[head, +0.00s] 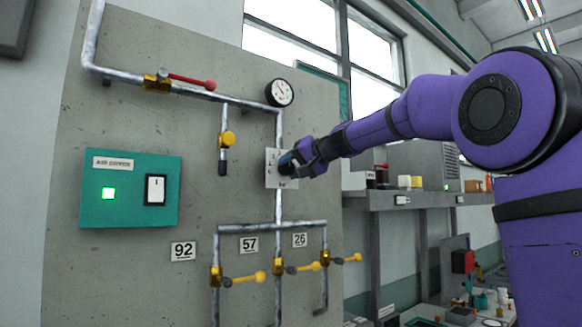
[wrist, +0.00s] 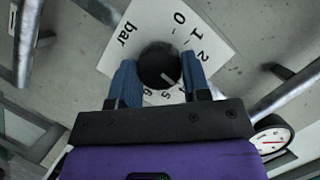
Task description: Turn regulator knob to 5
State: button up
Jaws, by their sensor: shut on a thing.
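The regulator knob (wrist: 157,62) is a dark round knob on a white dial plate (wrist: 125,55) marked "bar" with numbers around it. In the wrist view, its white mark points to the lower right, close to the 4 and short of the 5. My gripper (wrist: 159,76) has its blue fingers on both sides of the knob and is shut on it. The 3 is hidden behind the right finger. In the head view, my gripper (head: 291,162) covers most of the knob in front of the plate (head: 272,180).
A round pressure gauge (head: 280,93) sits on the pipe above. Yellow-handled valves (head: 245,279) are below. A teal switch box (head: 130,188) with a lit green light is at left.

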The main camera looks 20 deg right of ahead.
jog(key=m+y, duration=0.1)
jog(key=m, duration=0.2)
jog(key=shift+d+f+m+y, duration=0.1)
jog(key=shift+f+m+y, duration=0.1)
jog(key=shift+m+y, duration=0.15)
jog(key=shift+f+m+t+y, duration=0.1)
jog(key=shift+m+t+y, duration=0.5)
jog(key=shift+m, duration=0.75)
jog(key=o, duration=0.9)
jog(key=v, duration=1)
jog(key=shift+s+d, duration=0.3)
